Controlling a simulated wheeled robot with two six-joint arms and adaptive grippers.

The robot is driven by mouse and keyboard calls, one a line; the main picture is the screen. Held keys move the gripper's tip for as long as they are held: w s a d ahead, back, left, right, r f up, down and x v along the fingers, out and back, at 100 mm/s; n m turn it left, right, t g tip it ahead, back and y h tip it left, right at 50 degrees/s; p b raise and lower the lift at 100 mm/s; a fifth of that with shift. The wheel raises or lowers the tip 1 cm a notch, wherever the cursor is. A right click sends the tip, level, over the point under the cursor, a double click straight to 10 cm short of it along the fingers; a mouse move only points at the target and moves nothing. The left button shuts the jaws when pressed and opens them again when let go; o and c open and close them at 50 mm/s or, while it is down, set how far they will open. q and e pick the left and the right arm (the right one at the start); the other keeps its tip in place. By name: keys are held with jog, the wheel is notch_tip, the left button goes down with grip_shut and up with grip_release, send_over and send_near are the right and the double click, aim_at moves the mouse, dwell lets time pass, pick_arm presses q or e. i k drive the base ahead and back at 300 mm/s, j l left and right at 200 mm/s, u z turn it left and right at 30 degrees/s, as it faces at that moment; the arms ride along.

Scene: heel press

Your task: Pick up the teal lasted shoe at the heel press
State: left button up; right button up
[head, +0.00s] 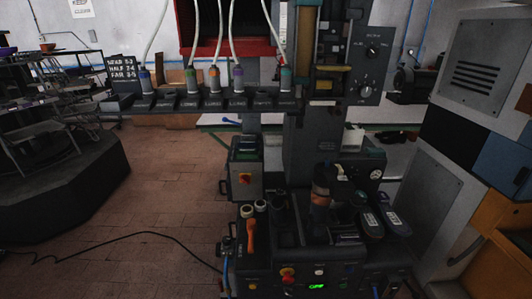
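The heel press (305,145) stands right of the middle in the head view, a dark machine with a tall column and a control base. Two dark, shoe-like pieces with white labels lie side by side at the right of its base. The left one (371,224) has a dull green-teal tint and looks like the teal lasted shoe, but the dim light makes this uncertain. The right one (396,221) looks greyer or bluish. A brown-orange upright piece (320,198) stands left of them on the press. Neither of my grippers shows.
A dark rail (215,104) with several hose-fed, coloured nozzles juts left from the column. An orange lever (251,236) and buttons are on the press front. A grey cabinet (430,180) closes in the right side. Brick-coloured floor (150,200) is open at left, with a black cable.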

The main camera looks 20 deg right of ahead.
aim_at(372, 227)
jog(key=z, duration=1.4)
